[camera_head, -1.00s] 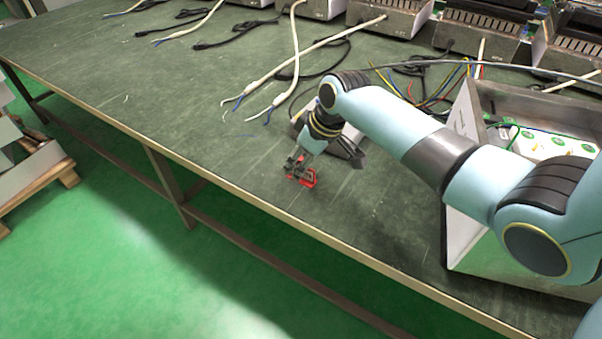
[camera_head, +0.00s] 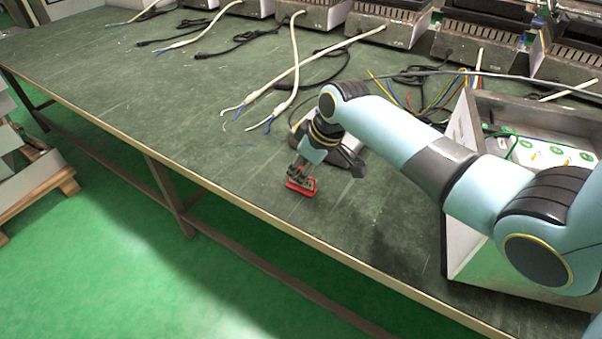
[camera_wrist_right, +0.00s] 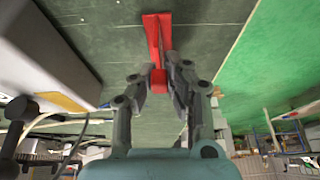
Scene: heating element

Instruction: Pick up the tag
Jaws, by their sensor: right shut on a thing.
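The red tag (camera_head: 301,186) is at my right gripper's fingertips, close to the front edge of the green table (camera_head: 215,150). In the right wrist view the red tag (camera_wrist_right: 158,38) shows as a long red piece with a cross bar at its far end. Its near end sits between the fingertips of my right gripper (camera_wrist_right: 160,80), which is shut on it. In the head view my right gripper (camera_head: 299,175) points down at the table; I cannot tell whether the tag touches the surface. My left gripper is not in view.
A metal box (camera_head: 462,225) with green and white parts inside stands at the right. Grey heater units (camera_head: 390,25) line the back, with white cables (camera_head: 300,68) and loose coloured wires (camera_head: 425,95) before them. The table's left part is mostly clear.

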